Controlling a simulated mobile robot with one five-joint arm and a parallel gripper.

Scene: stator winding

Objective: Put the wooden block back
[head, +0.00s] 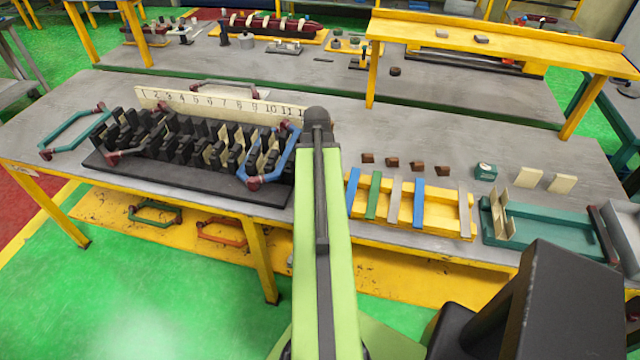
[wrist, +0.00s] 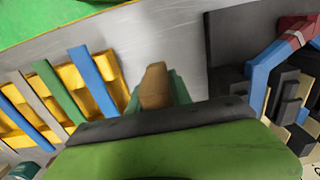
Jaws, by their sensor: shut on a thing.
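In the wrist view, a brown wooden block (wrist: 153,86) stands out between the two greenish fingers of my gripper (wrist: 157,94), which is shut on it. The block is over a bare grey stretch of bench, between the yellow rack and the black slotted base; its height above the bench is hard to tell. In the head view my own arm hides the gripper and the held block. Several small dark brown blocks (head: 392,162) lie in a row on the bench behind the yellow rack.
The yellow rack (head: 432,226) holds blue, green and grey strips. Left stands the black slotted base (head: 180,180) with blue and dark coil frames and a numbered board (head: 215,100). Right are a small green box (head: 485,172), pale blocks (head: 528,177) and a teal tray (head: 550,232).

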